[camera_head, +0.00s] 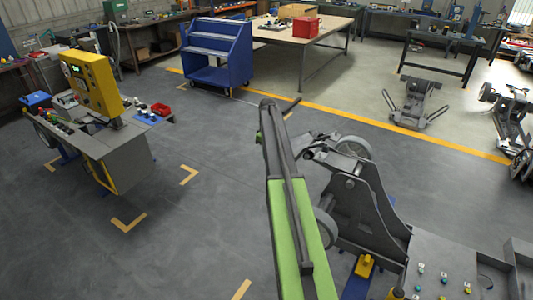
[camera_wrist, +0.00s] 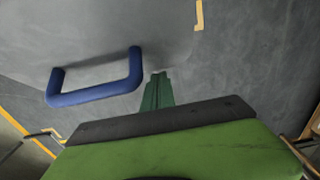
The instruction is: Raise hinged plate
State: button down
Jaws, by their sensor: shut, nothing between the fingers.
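In the wrist view, the hinged plate (camera_wrist: 120,22) is a flat grey panel with a rounded corner, filling the upper left. A blue U-shaped handle (camera_wrist: 97,96) stands on it near its lower edge. My gripper (camera_wrist: 160,75) shows as green fingers closed together, just right of the handle's right end. The fingers are empty and outside the handle's loop; I cannot tell whether they touch the plate. In the head view my green and grey arm reaches forward, and the plate and handle cannot be made out.
In the head view, a grey chassis with wheels (camera_head: 354,195) stands close on my arm's right. A bench with a yellow control box (camera_head: 97,82) is at left. A blue cart (camera_head: 215,55) and a wooden-topped table (camera_head: 300,32) stand behind. Open grey floor (camera_head: 200,215) lies left of my arm.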

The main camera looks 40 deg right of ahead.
jog(key=shift+a+f, duration=0.1)
jog(key=shift+f, duration=0.25)
jog(key=shift+r, duration=0.15)
jog(key=w+a+r+p, duration=0.2)
jog(key=w+r+p, duration=0.3)
jog(key=r+p, duration=0.7)
jog(key=shift+r+p, duration=0.3)
